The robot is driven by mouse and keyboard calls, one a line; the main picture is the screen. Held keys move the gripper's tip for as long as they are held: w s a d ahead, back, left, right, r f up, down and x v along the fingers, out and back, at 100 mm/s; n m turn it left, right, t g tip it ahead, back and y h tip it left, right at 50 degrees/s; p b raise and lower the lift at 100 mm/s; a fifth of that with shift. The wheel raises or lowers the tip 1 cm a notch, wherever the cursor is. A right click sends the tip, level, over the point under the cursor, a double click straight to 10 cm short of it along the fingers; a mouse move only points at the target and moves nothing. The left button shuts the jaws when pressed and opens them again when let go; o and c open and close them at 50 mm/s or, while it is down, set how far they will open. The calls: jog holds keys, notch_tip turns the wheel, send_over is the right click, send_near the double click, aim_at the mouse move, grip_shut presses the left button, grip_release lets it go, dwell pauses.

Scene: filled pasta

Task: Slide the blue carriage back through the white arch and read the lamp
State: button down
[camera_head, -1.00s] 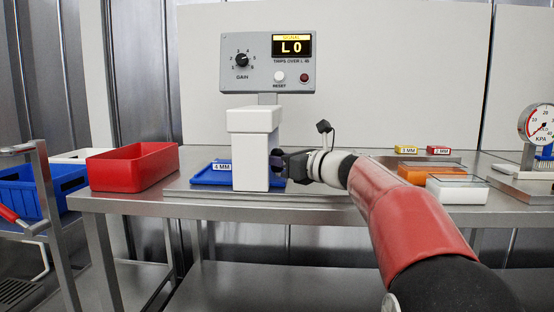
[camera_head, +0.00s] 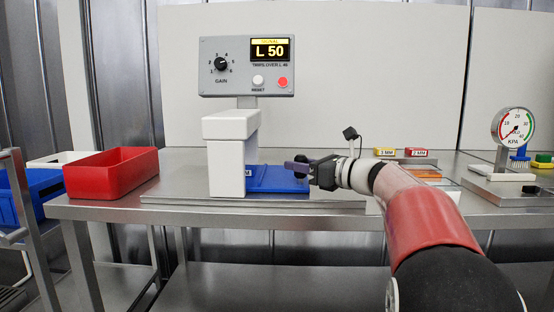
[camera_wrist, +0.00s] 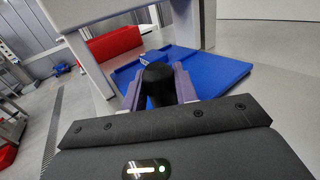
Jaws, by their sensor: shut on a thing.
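The blue carriage (camera_head: 278,180) lies flat on the bench, mostly on the right side of the white arch (camera_head: 228,170). Its left end and part of its label are hidden by the arch's near post. The carriage also shows in the wrist view (camera_wrist: 215,72), beyond the fingers. My gripper (camera_head: 297,167) is at the carriage's right end. In the wrist view its purple fingers close on a black upright handle (camera_wrist: 157,84). On the grey panel (camera_head: 225,70), the display (camera_head: 270,49) reads "L 50" and the red lamp (camera_head: 282,82) glows brightly.
A red bin (camera_head: 110,174) stands to the left on the bench. An orange block (camera_head: 424,172) and small yellow (camera_head: 386,152) and red boxes (camera_head: 416,153) are behind my arm. A pressure gauge (camera_head: 512,127) stands at the right. Bench in front of the arch is clear.

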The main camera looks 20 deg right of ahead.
jog(key=d, duration=0.2)
jog(key=s+d+p, duration=0.1)
jog(key=d, duration=0.1)
jog(key=s+d+p, duration=0.1)
jog(key=d, duration=0.2)
jog(key=shift+s+d, duration=0.1)
jog(key=shift+s, duration=0.1)
jog(key=c, duration=1.1)
grip_release()
jog(key=v, duration=0.7)
jog(key=shift+s+d, duration=0.25)
jog(key=shift+s, duration=0.05)
